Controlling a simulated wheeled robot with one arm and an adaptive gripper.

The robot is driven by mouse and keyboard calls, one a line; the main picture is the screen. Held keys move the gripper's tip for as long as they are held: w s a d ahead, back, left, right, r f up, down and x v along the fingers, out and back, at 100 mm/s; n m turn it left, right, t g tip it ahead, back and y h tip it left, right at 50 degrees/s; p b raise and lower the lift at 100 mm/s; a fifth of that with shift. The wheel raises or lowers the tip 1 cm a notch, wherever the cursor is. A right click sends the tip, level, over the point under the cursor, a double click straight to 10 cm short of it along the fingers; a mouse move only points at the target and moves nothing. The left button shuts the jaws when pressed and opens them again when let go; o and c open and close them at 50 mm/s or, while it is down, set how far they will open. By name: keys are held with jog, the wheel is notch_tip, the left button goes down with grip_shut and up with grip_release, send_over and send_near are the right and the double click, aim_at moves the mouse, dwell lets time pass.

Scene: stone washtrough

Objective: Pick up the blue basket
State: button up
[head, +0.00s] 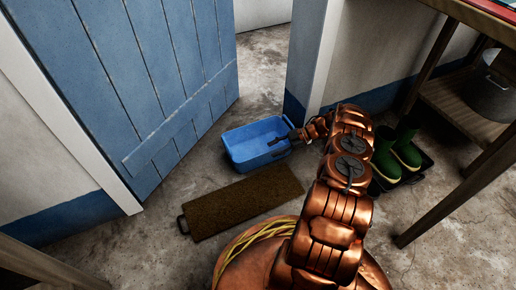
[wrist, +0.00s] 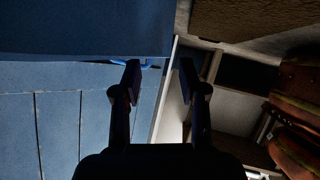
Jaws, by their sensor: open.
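The blue basket (head: 236,160) stands upright on the stone floor, in front of the doorway, and looks empty. My gripper (head: 275,141) is at its right side in the head view, with the fingers reaching over or against the right rim. In the wrist view my gripper (wrist: 160,68) has its two dark fingers spread apart. A dark blue surface, apparently the basket (wrist: 80,28), fills the top left there and reaches behind the fingertips. I cannot tell whether the rim lies between the fingers. My gripper partly hides the basket's right end.
A brown mat (head: 243,200) lies just in front of the basket. A blue plank door (head: 150,80) stands behind it to the left. Green boots (head: 405,148) stand to the right of my arm. A wooden table (head: 455,105) with a lower shelf holding a metal bucket (head: 489,92) is at the right.

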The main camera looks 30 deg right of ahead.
aim_at(266, 153)
jog(key=b+x, duration=0.1)
jog(key=x, duration=0.1)
jog(key=b+x, duration=0.1)
jog(key=x, duration=0.1)
jog(key=shift+s+f+b, duration=0.2)
jog(key=shift+f+b, duration=0.05)
jog(key=shift+b, duration=0.05)
jog(key=shift+w+a+f, duration=0.1)
jog(key=shift+w+a, duration=0.1)
jog(key=shift+a, duration=0.2)
grip_shut()
